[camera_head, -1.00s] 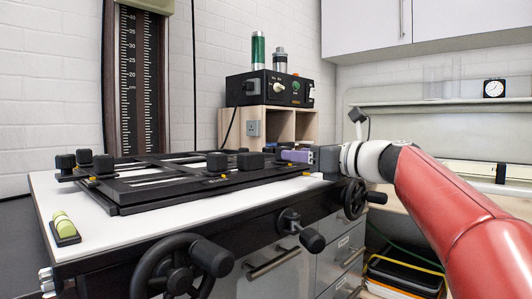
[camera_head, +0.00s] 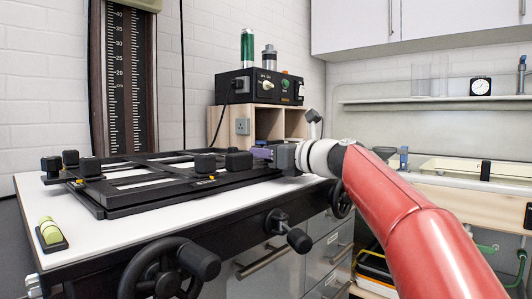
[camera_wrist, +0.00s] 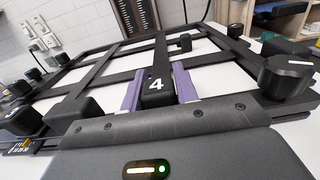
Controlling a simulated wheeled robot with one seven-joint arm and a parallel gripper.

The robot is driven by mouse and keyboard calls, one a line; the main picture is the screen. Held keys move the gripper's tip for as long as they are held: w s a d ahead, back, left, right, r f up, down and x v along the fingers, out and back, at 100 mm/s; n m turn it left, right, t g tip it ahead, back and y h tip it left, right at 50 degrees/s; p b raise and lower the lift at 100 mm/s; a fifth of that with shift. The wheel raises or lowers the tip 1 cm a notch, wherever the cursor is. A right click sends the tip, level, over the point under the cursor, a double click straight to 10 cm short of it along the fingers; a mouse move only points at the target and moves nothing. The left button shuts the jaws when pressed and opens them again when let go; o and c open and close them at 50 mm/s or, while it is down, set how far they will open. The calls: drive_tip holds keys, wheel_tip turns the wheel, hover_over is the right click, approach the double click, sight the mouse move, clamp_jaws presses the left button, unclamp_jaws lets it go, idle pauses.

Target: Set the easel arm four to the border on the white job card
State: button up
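The black easel (camera_head: 140,195) lies on the white baseboard, with several black blocks along its bars. In the wrist view, the easel arm four's black block (camera_wrist: 157,86), marked with a white "4", stands between the two purple fingers of my gripper (camera_wrist: 159,92). The fingers are on either side of the block, very close to it. They look open, and I cannot make out firm contact. In the head view my gripper (camera_head: 262,153) is at the easel's right end. The scale reading at arm four is not legible. I cannot make out the white job card.
A black knob (camera_wrist: 287,76) stands close on the right in the wrist view. A yellow-green vial in a black holder (camera_head: 50,233) lies at the baseboard's front left. The upright scale column (camera_head: 128,75) and a black control box (camera_head: 262,87) on a wooden shelf stand behind.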

clamp_jaws()
drive_tip(key=shift+s+a, duration=0.65)
drive_tip(key=shift+s, duration=0.2)
drive_tip(key=shift+o, duration=2.4)
unclamp_jaws()
drive_tip(key=shift+d, duration=0.1)
drive_tip(key=b+v, duration=0.1)
drive_tip(key=v, duration=0.6)
drive_tip(key=shift+s+d, duration=0.2)
drive_tip(key=shift+d, duration=0.1)
